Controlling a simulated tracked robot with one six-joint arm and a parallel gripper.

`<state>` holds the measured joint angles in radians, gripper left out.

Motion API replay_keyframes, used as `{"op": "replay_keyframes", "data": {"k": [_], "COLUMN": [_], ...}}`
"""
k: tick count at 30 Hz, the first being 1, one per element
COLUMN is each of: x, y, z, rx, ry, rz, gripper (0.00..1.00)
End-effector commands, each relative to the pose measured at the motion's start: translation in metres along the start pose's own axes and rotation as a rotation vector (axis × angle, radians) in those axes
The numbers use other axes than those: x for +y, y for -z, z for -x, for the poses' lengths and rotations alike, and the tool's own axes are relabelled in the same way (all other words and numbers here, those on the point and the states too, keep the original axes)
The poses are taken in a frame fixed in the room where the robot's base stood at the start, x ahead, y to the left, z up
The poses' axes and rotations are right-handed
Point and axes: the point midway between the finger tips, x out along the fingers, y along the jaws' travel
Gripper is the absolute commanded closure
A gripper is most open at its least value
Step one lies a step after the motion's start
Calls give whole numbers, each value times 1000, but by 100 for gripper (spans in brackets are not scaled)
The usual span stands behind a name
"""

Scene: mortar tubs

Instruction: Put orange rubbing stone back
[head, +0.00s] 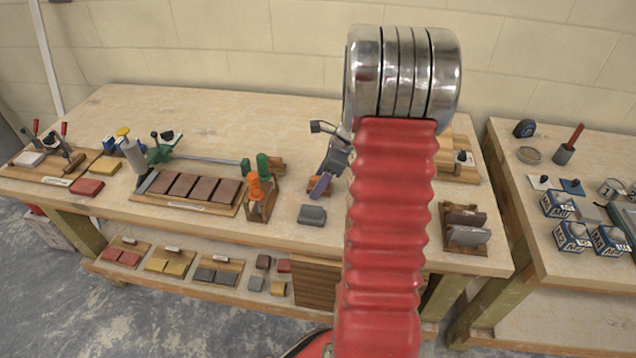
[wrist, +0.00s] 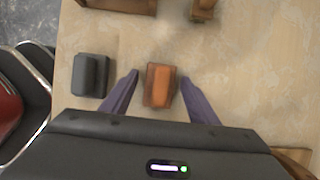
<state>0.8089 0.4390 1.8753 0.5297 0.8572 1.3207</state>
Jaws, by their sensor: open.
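The orange rubbing stone (wrist: 160,85) lies on the wooden bench top, between my gripper's two purple fingers in the wrist view. In the head view the orange stone (head: 325,190) is small and partly hidden by my gripper (head: 319,186). My gripper (wrist: 160,79) is open, with a finger on either side of the stone and gaps between. Whether the fingertips touch the bench is not clear. A dark grey block (head: 311,215) sits on the bench near it; it shows left of the fingers in the wrist view (wrist: 90,75).
A long wooden tray of brown blocks (head: 188,203) and a wooden holder with orange and green handles (head: 261,209) stand to the left. A rack with brown and grey pieces (head: 465,236) stands at right. The lower shelf (head: 225,286) carries trays of coloured blocks. My red arm hides the bench behind it.

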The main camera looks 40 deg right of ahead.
Motion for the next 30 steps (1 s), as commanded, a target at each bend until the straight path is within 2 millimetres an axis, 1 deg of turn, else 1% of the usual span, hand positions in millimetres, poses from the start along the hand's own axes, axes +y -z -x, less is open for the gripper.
{"op": "replay_keyframes", "data": {"k": [5,8,18,21,25,30], "x": [-1,-2,-1,-1,0,0], "y": [0,0,0,0,0,0], "z": [16,31,89,104,116,120], "rx": [-1,0,0,0,0,0], "ry": [5,6,5,4,3,0], "rz": [0,1,1,1,1,1], "gripper": [46,46,46,46,46,46]}}
